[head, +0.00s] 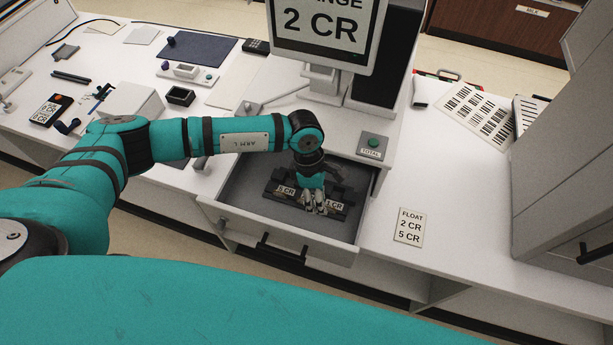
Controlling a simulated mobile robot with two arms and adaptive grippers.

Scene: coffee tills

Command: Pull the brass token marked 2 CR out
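The till drawer (278,224) is open below the screen. A black token holder (345,190) lies inside it, with small labels (286,190) on its front; one label on the right (334,205) seems to read 1 CR. My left gripper (315,208) points down into the drawer, over the middle of the holder's front. Its fingers and wrist cover that part, and no brass token can be made out. Whether the fingers hold anything is too small to tell. The screen (320,28) reads 2 CR under a cut-off word. My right gripper is out of view.
A TOTAL button box (373,146) stands on the counter behind the drawer's right corner. A FLOAT card (410,226) reading 2 CR and 5 CR lies right of the drawer. The drawer walls surround my gripper.

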